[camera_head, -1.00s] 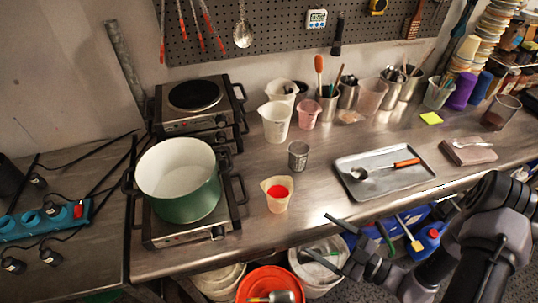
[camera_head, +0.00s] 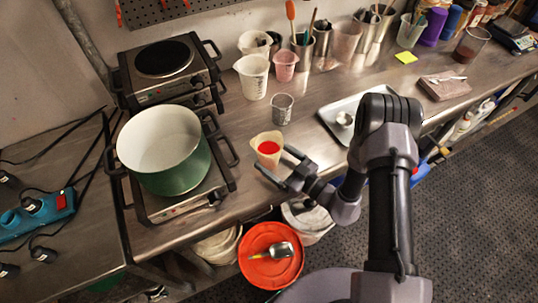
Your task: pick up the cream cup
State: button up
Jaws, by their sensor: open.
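A cream cup (camera_head: 266,163) with a bright red content stands upright near the front edge of the steel worktop, right of the hotplates. My gripper (camera_head: 272,158) is open at the cup's front right side. One fingertip overlaps the cup's lower front in the picture, and the other is at its right side. I cannot tell whether either finger touches it. Nothing is held.
A green pot (camera_head: 167,160) stands on the front hotplate to the left. A grey metal cup (camera_head: 281,109) stands just behind the cream cup, with a white beaker (camera_head: 254,80) and a pink beaker (camera_head: 285,66) farther back. A metal tray (camera_head: 330,118) lies right, partly hidden by my arm.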

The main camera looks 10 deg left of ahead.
jog(key=shift+x, duration=1.15)
jog(key=c, duration=1.7)
jog(key=shift+r, duration=0.1)
